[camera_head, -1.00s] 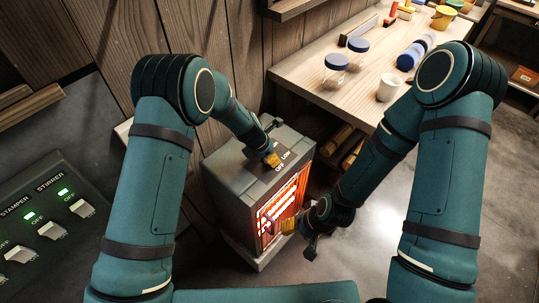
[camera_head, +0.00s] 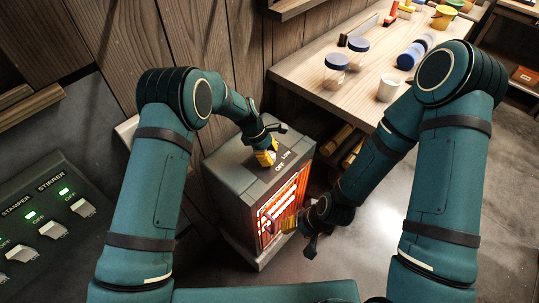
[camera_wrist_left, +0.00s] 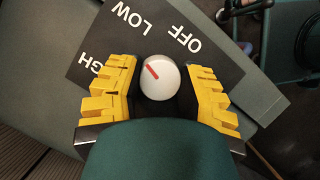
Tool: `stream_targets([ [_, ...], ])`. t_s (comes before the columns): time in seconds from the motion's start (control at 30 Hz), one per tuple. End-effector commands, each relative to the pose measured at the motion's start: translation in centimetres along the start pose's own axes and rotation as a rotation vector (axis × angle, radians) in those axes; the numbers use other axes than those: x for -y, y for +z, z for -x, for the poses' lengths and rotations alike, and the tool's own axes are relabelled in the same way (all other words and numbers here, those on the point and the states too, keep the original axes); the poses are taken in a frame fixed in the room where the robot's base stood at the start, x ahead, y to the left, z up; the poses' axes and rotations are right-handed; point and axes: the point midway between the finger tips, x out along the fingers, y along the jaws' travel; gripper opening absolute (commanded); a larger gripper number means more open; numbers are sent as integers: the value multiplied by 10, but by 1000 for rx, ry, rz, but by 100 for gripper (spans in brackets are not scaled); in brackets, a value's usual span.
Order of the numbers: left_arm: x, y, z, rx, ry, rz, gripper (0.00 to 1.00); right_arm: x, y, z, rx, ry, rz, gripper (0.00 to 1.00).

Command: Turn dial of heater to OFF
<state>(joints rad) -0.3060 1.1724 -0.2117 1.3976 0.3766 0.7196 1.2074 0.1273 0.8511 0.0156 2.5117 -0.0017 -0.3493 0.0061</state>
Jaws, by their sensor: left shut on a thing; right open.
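The grey heater (camera_head: 228,182) stands on the floor against the wooden wall, its front glowing orange. Its white round dial (camera_wrist_left: 160,80) is on the top plate, with a red mark pointing up-left in the left wrist view, roughly toward LOW and away from OFF. My left gripper (camera_head: 265,157) is over the heater's top, its yellow fingers shut on the dial, one on either side. Its fingers also show in the left wrist view (camera_wrist_left: 160,92). My right gripper (camera_head: 297,226) is open, low in front of the heater's glowing face; its fingertips are partly hard to make out.
A switch panel (camera_head: 50,225) is at the lower left. Open floor lies right of the heater.

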Motion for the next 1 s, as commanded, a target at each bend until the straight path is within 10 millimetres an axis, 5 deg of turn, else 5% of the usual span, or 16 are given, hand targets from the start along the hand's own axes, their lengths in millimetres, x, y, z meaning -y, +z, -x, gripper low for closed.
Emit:
stream_targets([
  [1.0, 2, 0, -5, 5, -374, -883, 3, -12, -2, -33, -11, 0, 3, 47],
])
